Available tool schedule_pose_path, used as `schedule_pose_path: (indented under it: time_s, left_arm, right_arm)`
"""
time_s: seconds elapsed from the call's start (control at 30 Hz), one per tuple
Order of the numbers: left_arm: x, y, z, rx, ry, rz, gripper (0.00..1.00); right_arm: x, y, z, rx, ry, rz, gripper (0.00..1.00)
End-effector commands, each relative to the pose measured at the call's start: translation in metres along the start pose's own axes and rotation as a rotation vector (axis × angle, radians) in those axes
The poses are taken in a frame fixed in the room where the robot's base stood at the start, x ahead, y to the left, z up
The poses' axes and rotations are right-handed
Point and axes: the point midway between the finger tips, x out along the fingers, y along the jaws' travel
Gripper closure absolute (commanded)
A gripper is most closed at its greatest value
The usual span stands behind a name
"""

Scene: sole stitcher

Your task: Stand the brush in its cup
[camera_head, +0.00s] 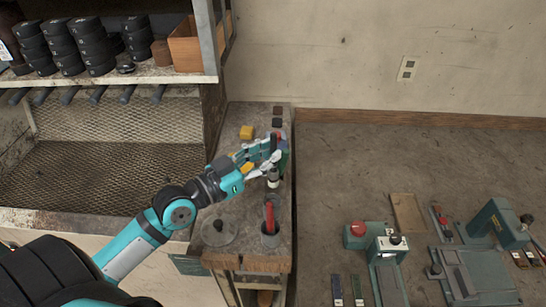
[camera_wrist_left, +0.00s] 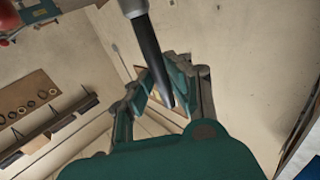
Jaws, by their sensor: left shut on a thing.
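My left gripper (camera_head: 272,150) is above the narrow bench, near its back part. In the left wrist view its fingers (camera_wrist_left: 172,85) close around a dark tapered handle with a grey metal collar (camera_wrist_left: 132,8), which I take for the brush (camera_wrist_left: 150,50). The fingers hide much of the brush in the head view. A grey cup (camera_head: 270,238) stands at the bench's front right, with a red-handled tool (camera_head: 269,215) upright in it. The gripper is behind this cup and apart from it. My right gripper is not in view.
A yellow block (camera_head: 246,132) and small dark blocks (camera_head: 277,122) sit at the back. A shelf with black rolls (camera_head: 93,45) stands left. Green machines (camera_head: 388,262) stand on the right.

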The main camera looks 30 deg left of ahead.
Motion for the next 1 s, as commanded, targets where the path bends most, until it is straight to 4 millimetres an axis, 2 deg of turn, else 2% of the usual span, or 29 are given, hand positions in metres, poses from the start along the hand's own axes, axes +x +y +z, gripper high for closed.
schedule_pose_path:
  time_s: [0.17,0.4,0.8,1.0]
  left_arm:
    - [0.0,-0.001,0.002,0.001,0.006,-0.004,1.0]
    - [-0.001,0.0,0.013,0.002,0.005,-0.003,1.0]
    - [-0.002,0.0,0.042,0.001,0.005,-0.003,1.0]
    - [-0.002,0.0,0.056,0.001,0.006,-0.003,1.0]
  right_arm:
    - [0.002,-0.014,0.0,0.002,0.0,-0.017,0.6]
    - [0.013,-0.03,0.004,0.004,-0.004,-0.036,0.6]
    - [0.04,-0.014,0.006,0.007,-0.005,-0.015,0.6]
    - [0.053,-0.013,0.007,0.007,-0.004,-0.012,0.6]
